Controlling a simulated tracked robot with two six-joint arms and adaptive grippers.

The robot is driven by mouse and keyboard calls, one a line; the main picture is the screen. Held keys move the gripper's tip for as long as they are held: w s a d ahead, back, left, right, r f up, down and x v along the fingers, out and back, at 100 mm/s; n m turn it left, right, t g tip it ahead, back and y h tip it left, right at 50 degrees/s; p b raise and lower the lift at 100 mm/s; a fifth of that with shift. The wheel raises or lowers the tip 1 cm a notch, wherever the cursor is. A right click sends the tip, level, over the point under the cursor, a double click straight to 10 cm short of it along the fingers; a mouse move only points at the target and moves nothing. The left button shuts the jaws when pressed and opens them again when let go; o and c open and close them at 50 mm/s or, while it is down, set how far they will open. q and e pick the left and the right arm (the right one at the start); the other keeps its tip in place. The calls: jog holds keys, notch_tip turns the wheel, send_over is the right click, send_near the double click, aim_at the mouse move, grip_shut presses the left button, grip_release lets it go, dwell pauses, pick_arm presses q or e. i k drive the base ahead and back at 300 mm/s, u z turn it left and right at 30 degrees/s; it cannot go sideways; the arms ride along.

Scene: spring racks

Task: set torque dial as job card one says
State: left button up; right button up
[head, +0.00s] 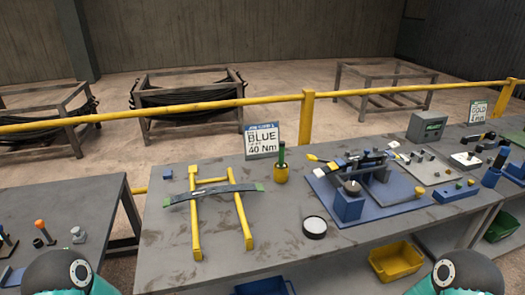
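A white job card (261,141) with a blue header stands at the back of the grey workbench (270,222). Its large print reads BLUE and 40 Nm; the smaller lines are too small to read surely. A round black-rimmed dial with a pale face (315,226) lies near the bench's front edge. It may be the torque dial, but I cannot read any marks or setting on it. Only rounded teal and grey parts of my two arms show at the bottom left and bottom right corners. Neither gripper is in view.
A yellow stand (196,222) carries a dark leaf spring. A yellow cup (281,174) holds a green-handled tool. A blue fixture (349,206) stands mid-bench. A grey box (427,126) and another card (478,111) are at back right. A yellow bin (397,262) sits below.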

aim_at(470, 154)
jog(key=u, duration=0.05)
jog(key=i, duration=0.2)
jog(key=z, duration=3.15)
jog(key=i, duration=4.45)
jog(key=z, duration=0.05)
